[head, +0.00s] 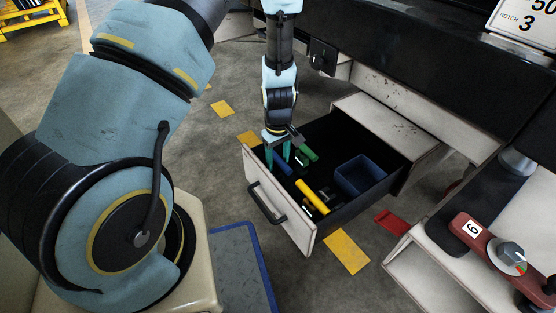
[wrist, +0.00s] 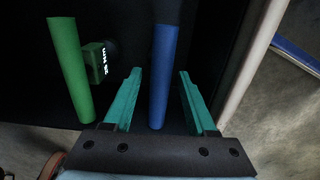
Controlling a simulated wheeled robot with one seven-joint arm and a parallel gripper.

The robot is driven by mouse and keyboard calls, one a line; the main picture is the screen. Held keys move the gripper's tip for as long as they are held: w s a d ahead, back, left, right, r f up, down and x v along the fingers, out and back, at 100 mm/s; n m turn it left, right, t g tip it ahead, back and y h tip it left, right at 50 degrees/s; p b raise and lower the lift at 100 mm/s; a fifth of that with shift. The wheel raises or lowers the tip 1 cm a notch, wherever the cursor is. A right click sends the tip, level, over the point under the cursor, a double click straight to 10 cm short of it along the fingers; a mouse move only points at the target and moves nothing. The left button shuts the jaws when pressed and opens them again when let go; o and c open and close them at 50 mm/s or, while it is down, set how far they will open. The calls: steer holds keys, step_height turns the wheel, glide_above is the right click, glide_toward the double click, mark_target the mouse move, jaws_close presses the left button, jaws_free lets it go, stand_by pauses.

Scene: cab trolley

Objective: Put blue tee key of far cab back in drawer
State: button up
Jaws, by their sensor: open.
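The drawer (head: 259,181) is pulled out, with a pale front and a dark inside. A blue bar-shaped handle (head: 283,163), apparently of the blue tee key, is inside the drawer near its left front corner. My gripper (head: 279,150) points down into that corner with its teal fingers open. In the wrist view the blue handle (wrist: 164,60) runs between the spread fingers of my gripper (wrist: 159,72), with a gap on each side. Whether it rests on the drawer floor is hard to tell. The rest of the key is hidden.
A green handle (head: 307,154) with a small green tag (wrist: 97,62) beside it lies close to the blue one. A yellow handle (head: 312,197) and an open blue bin (head: 361,174) are also in the drawer.

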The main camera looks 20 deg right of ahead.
step_height(320, 180, up, 12)
steer(key=p, duration=0.5)
steer(key=s+a+r+m, duration=0.1)
steer(key=a+r+m, duration=0.1)
steer(key=a+r, duration=0.8)
steer(key=s+a+r+m+t, duration=0.1)
steer(key=s+a+r+m, duration=0.1)
steer(key=a+r, duration=0.8)
steer(key=a, duration=0.5)
steer(key=shift+t, duration=0.3)
steer(key=shift+r, duration=0.1)
step_height(320, 180, up, 34)
steer(key=p, duration=3.4)
steer(key=shift+r, duration=0.2)
